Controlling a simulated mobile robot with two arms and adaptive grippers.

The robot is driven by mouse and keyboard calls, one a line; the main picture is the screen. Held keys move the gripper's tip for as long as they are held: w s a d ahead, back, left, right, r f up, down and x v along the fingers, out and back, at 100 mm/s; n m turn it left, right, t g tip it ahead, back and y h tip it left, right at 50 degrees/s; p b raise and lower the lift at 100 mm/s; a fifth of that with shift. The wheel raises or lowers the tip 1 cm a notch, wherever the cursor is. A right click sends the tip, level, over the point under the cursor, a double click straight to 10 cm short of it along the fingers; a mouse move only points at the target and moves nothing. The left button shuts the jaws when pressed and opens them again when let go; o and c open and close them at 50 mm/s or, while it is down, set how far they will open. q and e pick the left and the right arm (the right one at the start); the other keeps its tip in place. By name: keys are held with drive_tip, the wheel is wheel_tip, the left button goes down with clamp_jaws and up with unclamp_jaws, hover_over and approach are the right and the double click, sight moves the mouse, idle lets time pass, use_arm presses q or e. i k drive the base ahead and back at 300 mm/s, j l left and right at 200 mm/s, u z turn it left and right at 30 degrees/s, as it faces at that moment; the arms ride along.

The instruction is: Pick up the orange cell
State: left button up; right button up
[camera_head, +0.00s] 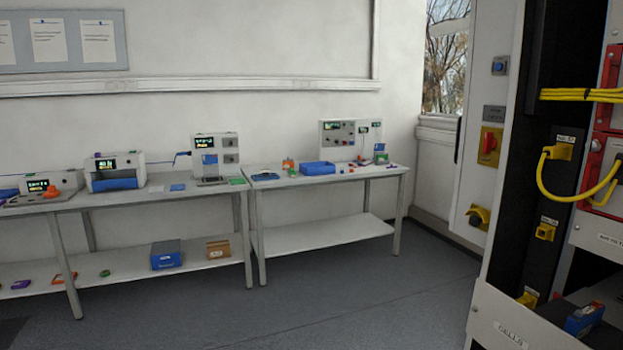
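Several small orange things are in view, and I cannot tell which one is the orange cell. One orange item (288,163) is on the right table, at the left of a blue tray. Another orange item (52,190) is at the bench instrument on the far left. A flat orange-red item (64,277) lies on the lower shelf at the left. All are small and far off. Neither of my grippers is in view.
The left table (130,199) carries several instruments. The right table (350,176) holds a blue tray (318,168) and an instrument (349,139). A dark rack with yellow cables (559,197) and a blue block (585,318) stands close at the right. The grey floor (350,300) is clear.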

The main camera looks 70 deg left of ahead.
sight(286, 165)
drive_tip(key=u, duration=2.3)
drive_tip(key=k+l+z, duration=0.1)
drive_tip(key=z, duration=0.35)
drive_tip(key=k+l+z, duration=0.1)
drive_tip(key=z, duration=0.4)
drive_tip(key=l+z, duration=0.15)
drive_tip(key=z, duration=0.3)
drive_tip(key=i+j+u, duration=0.45)
drive_tip(key=j, duration=0.15)
drive_tip(key=i+j+u, duration=0.7)
drive_tip(key=i, duration=0.5)
drive_tip(key=i+j+u, duration=0.1)
drive_tip(key=i+u, duration=0.2)
drive_tip(key=i, duration=0.55)
drive_tip(key=i+l+z, duration=0.25)
drive_tip(key=i, duration=0.55)
drive_tip(key=i+j+z, duration=0.1)
drive_tip(key=i+z, duration=0.2)
drive_tip(key=i, duration=0.55)
drive_tip(key=i+j+z, duration=0.25)
drive_tip(key=i, duration=0.55)
drive_tip(key=i+l, duration=0.05)
drive_tip(key=l, duration=0.05)
